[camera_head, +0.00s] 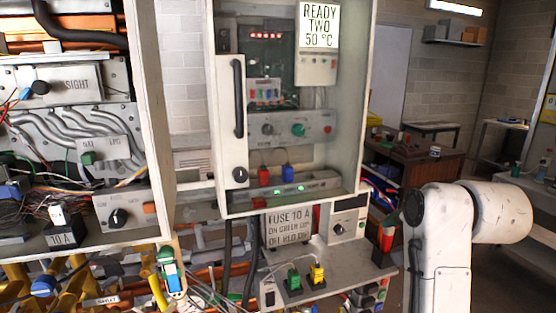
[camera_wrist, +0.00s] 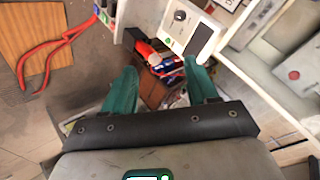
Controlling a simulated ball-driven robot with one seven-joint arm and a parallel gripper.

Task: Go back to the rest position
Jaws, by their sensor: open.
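My gripper (camera_wrist: 160,84) shows in the wrist view as two green fingers spread apart, with nothing between them. Past the fingers are a white panel (camera_wrist: 186,28) with a dark knob and a jumble of red and blue items, at a distance I cannot tell. In the head view my white arm stands bent at the lower right, and the gripper itself is out of the picture.
A heater cabinet (camera_head: 346,190) with a glass front stands in the middle of the head view. A shelf (camera_head: 345,268) with green and yellow plugs juts out below it. An open panel (camera_head: 105,212) with wiring is at left. A brown desk (camera_head: 425,155) stands behind, at right.

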